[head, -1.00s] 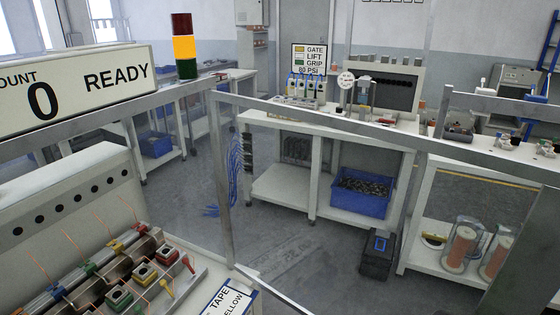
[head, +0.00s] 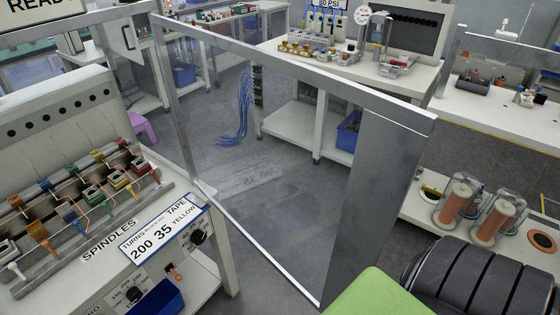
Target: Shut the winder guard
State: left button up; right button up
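The winder guard (head: 372,190) is a clear panel in a grey metal frame. It stands upright across the middle of the head view, and its clear pane runs out at an angle from the right side of the winder bench. The winder (head: 75,190), with a row of spindles and coloured clamps, is at the left and its front is uncovered. A small handle (head: 128,35) shows on a metal frame at the upper left. Neither gripper shows, so no contact with the guard is visible.
A bench with fixtures (head: 345,65) stands behind the guard. Copper spools (head: 457,200) sit on a low shelf at right. A green surface (head: 378,292) and a black ribbed form (head: 475,275) fill the lower right. Grey floor (head: 285,165) shows through the pane.

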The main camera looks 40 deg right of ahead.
aim_at(394, 135)
jog(key=l+u, duration=0.1)
jog(key=l, duration=0.45)
jog(key=k+l+u, duration=0.15)
jog(key=l, duration=0.35)
jog(key=k+l+u, duration=0.1)
jog(key=l, duration=0.4)
